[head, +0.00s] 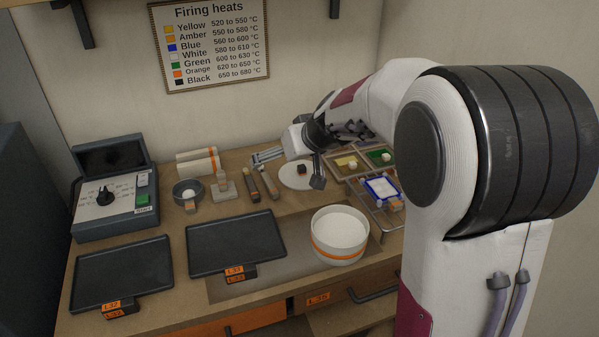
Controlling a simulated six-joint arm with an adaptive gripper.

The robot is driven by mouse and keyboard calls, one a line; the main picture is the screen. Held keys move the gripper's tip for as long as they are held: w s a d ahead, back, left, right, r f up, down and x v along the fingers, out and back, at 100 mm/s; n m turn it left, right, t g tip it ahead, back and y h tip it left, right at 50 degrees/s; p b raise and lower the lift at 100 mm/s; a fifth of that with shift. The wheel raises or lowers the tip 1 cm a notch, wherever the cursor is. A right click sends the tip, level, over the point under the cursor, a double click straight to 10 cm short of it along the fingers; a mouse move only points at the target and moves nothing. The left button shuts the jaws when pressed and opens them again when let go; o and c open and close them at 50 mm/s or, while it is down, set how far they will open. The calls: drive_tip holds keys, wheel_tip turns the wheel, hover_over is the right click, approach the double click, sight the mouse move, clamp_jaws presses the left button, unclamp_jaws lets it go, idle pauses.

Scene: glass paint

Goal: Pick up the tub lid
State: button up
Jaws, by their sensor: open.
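The tub lid appears to be the white round disc (293,182) with a small dark block or knob (302,169) at its middle. It lies flat on the worktop towards the back. A white tub (340,246) with an orange band stands nearer the front, open at the top and pale inside. My gripper (286,171) is open, its fingers spread wide above and around the disc, one to the left and one to the right. I see nothing between the fingers except the disc and its dark block. The exact height of the fingers over it is hard to tell.
Two dark trays (236,246) (122,272) lie at front left. A control box (115,200) stands far left. A grey bowl (187,190), a small stand (224,188) and two stick-like tools (262,184) are left of the disc. Colour trays (345,163) are to the right, partly behind my arm.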

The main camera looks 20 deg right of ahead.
drive_tip(key=m+h, duration=0.1)
drive_tip(key=h, duration=0.1)
approach(302, 167)
drive_tip(key=shift+w+a+f, duration=0.15)
drive_tip(key=shift+w+f, duration=0.4)
drive_tip(key=shift+w, duration=0.25)
drive_tip(key=shift+w+d+f, duration=0.2)
drive_tip(key=shift+d+f, duration=0.15)
drive_tip(key=shift+f, duration=0.1)
drive_tip(key=shift+x, duration=1.25)
drive_tip(key=shift+w, duration=0.15)
drive_tip(key=shift+x, duration=2.5)
drive_tip(key=shift+a, duration=0.15)
drive_tip(key=shift+f, duration=0.1)
clamp_jaws()
